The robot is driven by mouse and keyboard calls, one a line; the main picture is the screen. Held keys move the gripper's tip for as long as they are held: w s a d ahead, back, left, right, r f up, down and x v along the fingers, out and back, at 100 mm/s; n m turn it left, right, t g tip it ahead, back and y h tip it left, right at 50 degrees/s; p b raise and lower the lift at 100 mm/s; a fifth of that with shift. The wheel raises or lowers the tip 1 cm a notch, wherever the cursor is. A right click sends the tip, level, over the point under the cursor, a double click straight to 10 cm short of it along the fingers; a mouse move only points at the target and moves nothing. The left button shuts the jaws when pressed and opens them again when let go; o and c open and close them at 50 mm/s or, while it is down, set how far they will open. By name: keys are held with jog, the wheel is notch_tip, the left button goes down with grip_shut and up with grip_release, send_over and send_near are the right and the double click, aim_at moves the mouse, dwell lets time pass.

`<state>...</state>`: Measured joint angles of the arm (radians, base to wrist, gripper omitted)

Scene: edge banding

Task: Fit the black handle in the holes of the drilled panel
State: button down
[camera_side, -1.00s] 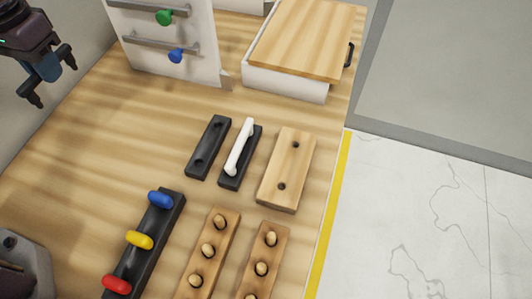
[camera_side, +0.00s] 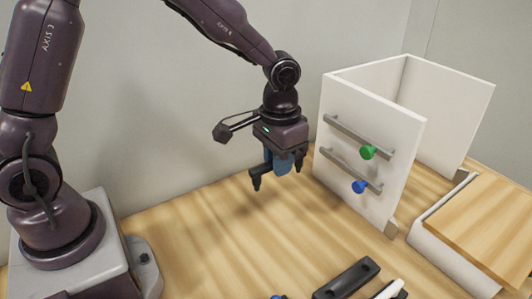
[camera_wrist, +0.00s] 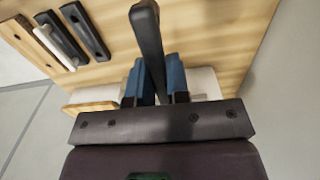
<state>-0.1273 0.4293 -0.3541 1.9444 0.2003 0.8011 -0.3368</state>
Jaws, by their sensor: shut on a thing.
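My gripper (camera_side: 276,166) is shut on the black handle (camera_side: 256,182) and holds it above the table. The handle's two dark end posts point down on either side of the blue fingers. In the wrist view the black handle (camera_wrist: 148,45) runs between the blue fingers of my gripper (camera_wrist: 155,82). The light wood drilled panel (camera_wrist: 10,42) is partly cut off at that view's left edge, apart from the gripper. The side view does not show it now.
A black block (camera_side: 347,280) and a white handle (camera_side: 389,291) on another block lie at the front. A white cabinet (camera_side: 350,140) with green and blue knobs on bars stands right of my gripper. A wood-topped box (camera_side: 440,245) is further right. Wood tabletop left of the cabinet is clear.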

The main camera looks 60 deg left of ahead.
jog(key=w+d+f, duration=0.1)
jog(key=w+d, duration=0.3)
jog(key=d, duration=0.5)
jog(key=w+d+f, duration=0.2)
jog(key=w+d, duration=0.1)
jog(key=d, duration=0.5)
jog(key=s+d+f, duration=0.1)
jog(key=d+f, duration=0.2)
jog(key=d, duration=0.6)
jog(key=s+d+f, duration=0.2)
jog(key=d+f, duration=0.1)
jog(key=d, duration=0.6)
jog(key=shift+w+f, duration=0.2)
jog(key=shift+f, duration=2)
jog(key=shift+f, duration=1.05)
jog(key=c, duration=1)
grip_release()
jog(key=shift+r, duration=2.5)
